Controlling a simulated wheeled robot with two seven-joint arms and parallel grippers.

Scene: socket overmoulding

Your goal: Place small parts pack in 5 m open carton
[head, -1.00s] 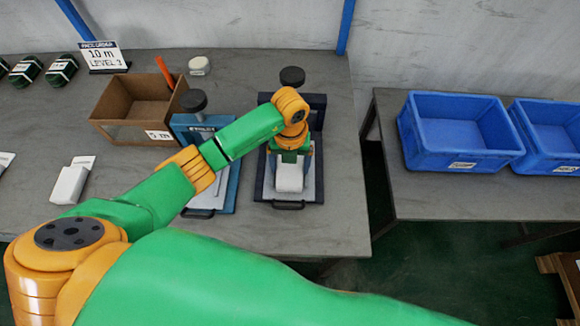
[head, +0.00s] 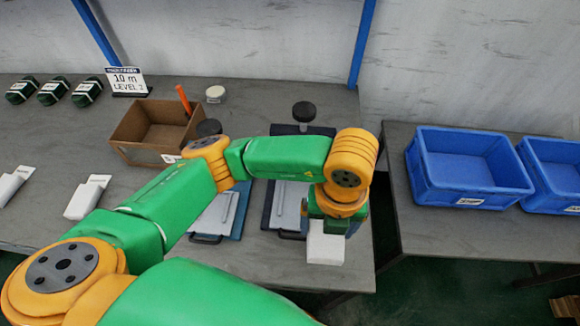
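The open brown carton (head: 131,153) stands at the back left of the grey table, with a white label on its front that reads "5 m" in the earlier frame. An orange stick rises at its back right corner. My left gripper (head: 327,224) is at the table's right front, well to the right of the carton. It points down and appears shut on a white pack (head: 325,247), which hangs below it near the table edge. The fingertips are mostly hidden. Two more white packs, one here (head: 84,199) and one further left (head: 13,187), lie on the table. My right gripper is out of view.
Two press-like fixtures, one blue (head: 218,215) and one dark (head: 284,207), stand between carton and gripper, with black knobs. A "10 m" sign (head: 126,80), dark green parts (head: 53,91) and a round white item (head: 215,94) are behind. Blue bins (head: 470,190) stand on another table.

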